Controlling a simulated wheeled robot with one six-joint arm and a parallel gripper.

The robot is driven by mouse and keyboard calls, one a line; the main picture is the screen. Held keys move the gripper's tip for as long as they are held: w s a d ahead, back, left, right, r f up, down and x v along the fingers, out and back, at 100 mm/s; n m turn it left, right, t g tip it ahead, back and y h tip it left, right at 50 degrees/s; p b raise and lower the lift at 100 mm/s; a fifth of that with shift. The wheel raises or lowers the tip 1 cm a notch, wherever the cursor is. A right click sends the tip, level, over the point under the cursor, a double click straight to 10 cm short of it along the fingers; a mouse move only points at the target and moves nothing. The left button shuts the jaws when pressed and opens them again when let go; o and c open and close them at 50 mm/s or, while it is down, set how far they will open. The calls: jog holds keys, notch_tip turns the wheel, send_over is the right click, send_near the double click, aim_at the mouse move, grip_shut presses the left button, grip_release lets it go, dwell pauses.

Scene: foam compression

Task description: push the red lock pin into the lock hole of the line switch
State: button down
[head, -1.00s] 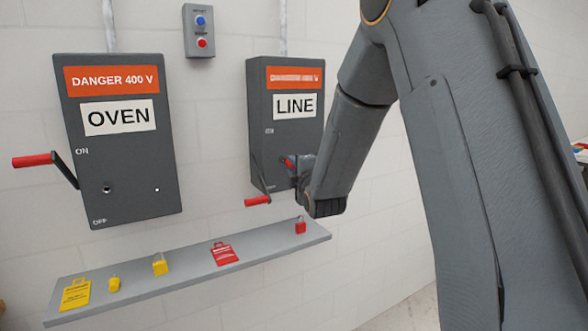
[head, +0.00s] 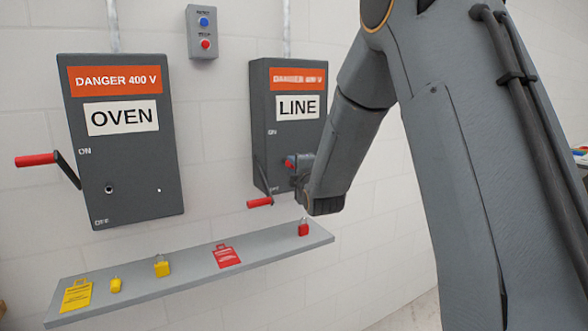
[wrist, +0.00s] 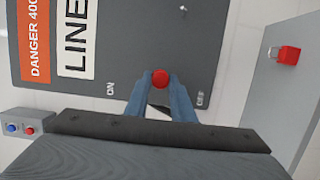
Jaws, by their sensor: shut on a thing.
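The line switch (head: 288,88) is a dark grey wall box with an orange danger label and a white LINE sign. Its red-ended handle (head: 259,202) points down, at the OFF end. My gripper (wrist: 160,82) is at the front of the box, its two blue fingers shut on the red lock pin (wrist: 160,78). The pin's round red head shows between the fingertips; it also shows in the head view (head: 290,163). The pin's shaft and the lock hole under it are hidden, so I cannot tell how deep the pin sits.
A button box (head: 202,32) hangs above.

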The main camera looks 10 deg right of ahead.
jog(key=shift+w, duration=0.15)
jog(key=c, duration=1.4)
grip_release()
jog(key=shift+a, duration=0.1)
jog(key=shift+c, duration=0.2)
jog(key=s+d, duration=0.2)
jog(key=s, duration=0.3)
jog(key=shift+s, duration=0.35)
